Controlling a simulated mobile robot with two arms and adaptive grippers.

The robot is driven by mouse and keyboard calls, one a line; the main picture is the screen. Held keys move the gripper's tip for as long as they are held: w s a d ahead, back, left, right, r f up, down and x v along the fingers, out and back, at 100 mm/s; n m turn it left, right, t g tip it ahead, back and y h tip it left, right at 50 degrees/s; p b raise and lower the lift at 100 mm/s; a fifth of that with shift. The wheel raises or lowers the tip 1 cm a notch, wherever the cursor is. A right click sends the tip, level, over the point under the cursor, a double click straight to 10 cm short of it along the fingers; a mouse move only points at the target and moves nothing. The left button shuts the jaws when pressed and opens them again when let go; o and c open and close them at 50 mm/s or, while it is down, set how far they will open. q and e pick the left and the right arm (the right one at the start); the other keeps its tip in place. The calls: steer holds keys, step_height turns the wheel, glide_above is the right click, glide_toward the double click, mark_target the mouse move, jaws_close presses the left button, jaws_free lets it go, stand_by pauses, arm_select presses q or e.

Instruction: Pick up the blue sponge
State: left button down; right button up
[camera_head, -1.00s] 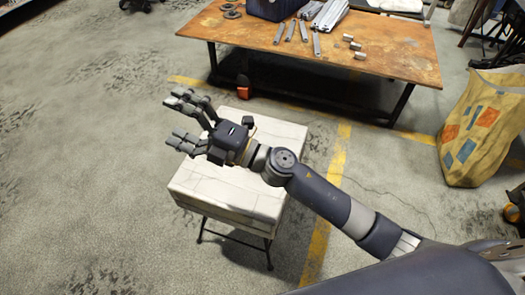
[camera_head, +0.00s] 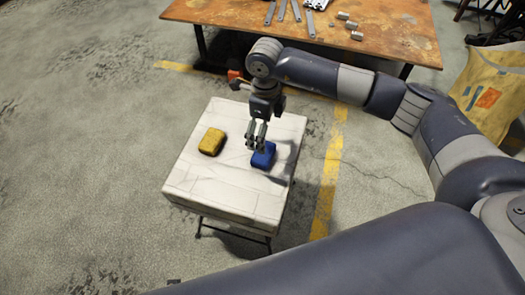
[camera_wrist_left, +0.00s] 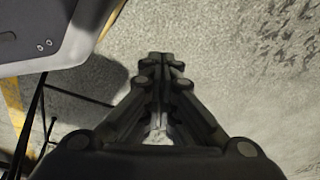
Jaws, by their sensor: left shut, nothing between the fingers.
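The blue sponge (camera_head: 264,155) lies on the white-topped small table (camera_head: 225,190), right of a yellow sponge (camera_head: 211,142). My right gripper (camera_head: 256,148) points down at the blue sponge, its fingertips at the sponge's upper left side and covering part of it. Whether the fingers touch it, and how wide they stand, cannot be made out. My left gripper (camera_wrist_left: 160,60) shows only in the left wrist view. It is shut and empty, with grey floor behind it.
A rusty-topped workbench (camera_head: 400,35) with metal brackets (camera_head: 283,10) and small cylinders (camera_head: 350,24) stands behind. A yellow bag (camera_head: 490,95) is on the right. The small table's front part is bare, and the floor on the left is clear.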

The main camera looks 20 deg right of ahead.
mark_target(258, 161)
step_height(258, 161, down, 6)
steer(key=shift+s+a+r, duration=0.1)
steer(key=shift+r, duration=0.15)
steer(key=f, duration=0.2)
steer(key=f+b, duration=0.1)
steer(key=f, duration=0.1)
steer(key=shift+s+a+f, duration=0.15)
steer(key=shift+a+f, duration=0.05)
steer(key=shift+f, duration=0.2)
steer(key=c, duration=0.8)
arm_select(q)
steer(key=shift+w+d+r, duration=0.1)
steer(key=shift+w+r, duration=0.25)
steer(key=shift+r, duration=0.3)
steer(key=shift+w+r, duration=0.3)
steer(key=shift+r, duration=0.3)
arm_select(e)
steer(key=shift+c, duration=1.3)
